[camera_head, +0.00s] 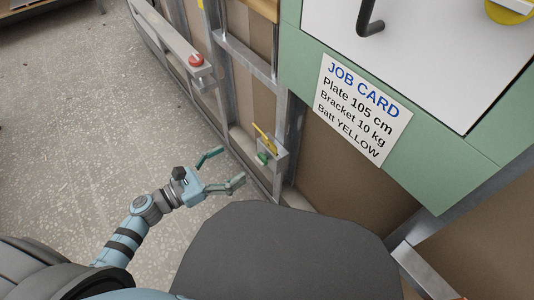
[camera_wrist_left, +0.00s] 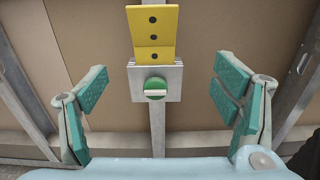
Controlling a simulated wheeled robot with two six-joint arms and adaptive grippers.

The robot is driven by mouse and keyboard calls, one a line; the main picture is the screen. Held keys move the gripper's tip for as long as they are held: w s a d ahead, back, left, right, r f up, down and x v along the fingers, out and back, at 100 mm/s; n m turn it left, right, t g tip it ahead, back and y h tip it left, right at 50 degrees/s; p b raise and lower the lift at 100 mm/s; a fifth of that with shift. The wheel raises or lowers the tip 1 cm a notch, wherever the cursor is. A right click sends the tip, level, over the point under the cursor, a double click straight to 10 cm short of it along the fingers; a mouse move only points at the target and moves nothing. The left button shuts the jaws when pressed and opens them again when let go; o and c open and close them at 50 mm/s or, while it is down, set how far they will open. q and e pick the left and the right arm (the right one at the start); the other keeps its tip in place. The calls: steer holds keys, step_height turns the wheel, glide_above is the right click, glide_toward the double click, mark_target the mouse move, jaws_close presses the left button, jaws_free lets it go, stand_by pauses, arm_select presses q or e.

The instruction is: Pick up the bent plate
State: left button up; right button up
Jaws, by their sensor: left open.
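The bent plate (camera_head: 264,137) is yellow and sits on a small grey bracket (camera_head: 275,157) low on the wall frame. In the left wrist view the plate (camera_wrist_left: 153,38) stands upright with dark holes down its middle and a bend near its lower end. Below it, a green knob (camera_wrist_left: 155,88) with a pale bar is on the bracket's face. My left gripper (camera_head: 231,166) is open and empty, left of the bracket and apart from it. In the wrist view its teal fingers (camera_wrist_left: 166,90) spread on either side of the bracket and knob. My right gripper is not in view.
A job card (camera_head: 363,106) is on a green panel at the upper right. A red button (camera_head: 196,60) sits on a grey rail to the upper left. Metal studs (camera_head: 290,140) flank the bracket. The speckled floor (camera_head: 90,120) at left is mostly clear.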

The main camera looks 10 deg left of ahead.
mark_target(266, 141)
arm_select(q)
steer(key=x, duration=0.8)
steer(key=b+x, duration=0.1)
steer(key=x, duration=0.3)
steer(key=shift+w+a+r, duration=0.2)
steer(key=shift+w+a, duration=0.05)
steer(key=shift+a, duration=0.15)
steer(key=c, duration=1.7)
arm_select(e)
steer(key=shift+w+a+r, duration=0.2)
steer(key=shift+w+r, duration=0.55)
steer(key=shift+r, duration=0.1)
